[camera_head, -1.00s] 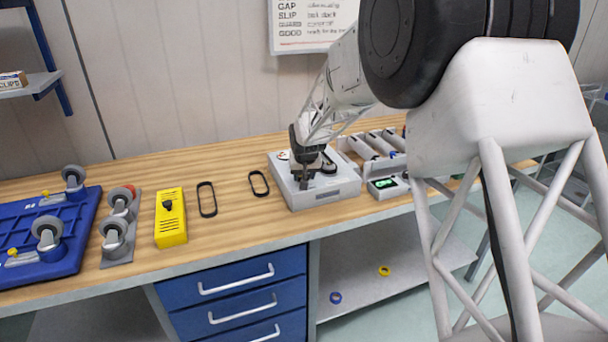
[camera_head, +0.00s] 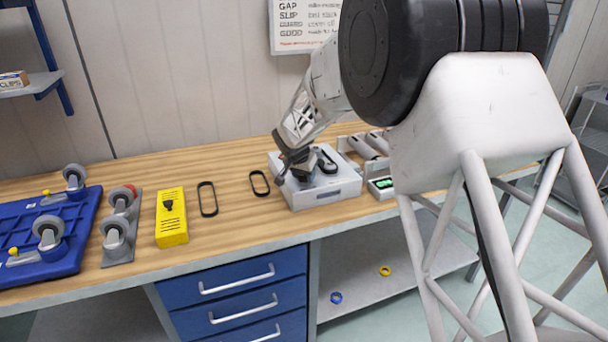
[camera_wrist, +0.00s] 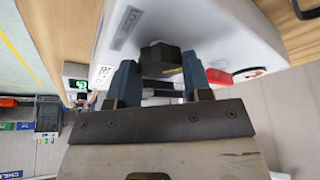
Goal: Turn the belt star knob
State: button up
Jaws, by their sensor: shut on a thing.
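The white belt unit (camera_head: 326,192) sits on the wooden bench near its middle. In the wrist view its white casing (camera_wrist: 225,35) fills the upper part. The black star knob (camera_wrist: 160,54) shows there between the two blue-grey fingers. My gripper (camera_wrist: 160,76) is shut on this knob, one finger on each side. In the head view my gripper (camera_head: 300,172) is tilted over the left part of the unit, and the knob itself is mostly hidden behind it. A black belt loop (camera_head: 327,160) lies on the unit's top, just right of the gripper.
Two loose black belts, one nearer (camera_head: 259,183) and one farther left (camera_head: 207,199), lie on the bench. A yellow box (camera_head: 171,218) stands left of them, then casters and a blue plate (camera_head: 35,258). A device with a green display (camera_head: 383,184) stands to the right.

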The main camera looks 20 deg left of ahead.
jog(key=shift+f+m, duration=0.1)
jog(key=shift+m, duration=0.5)
jog(key=o, duration=0.9)
jog(key=shift+v, duration=3.95)
jog(key=shift+a, duration=0.15)
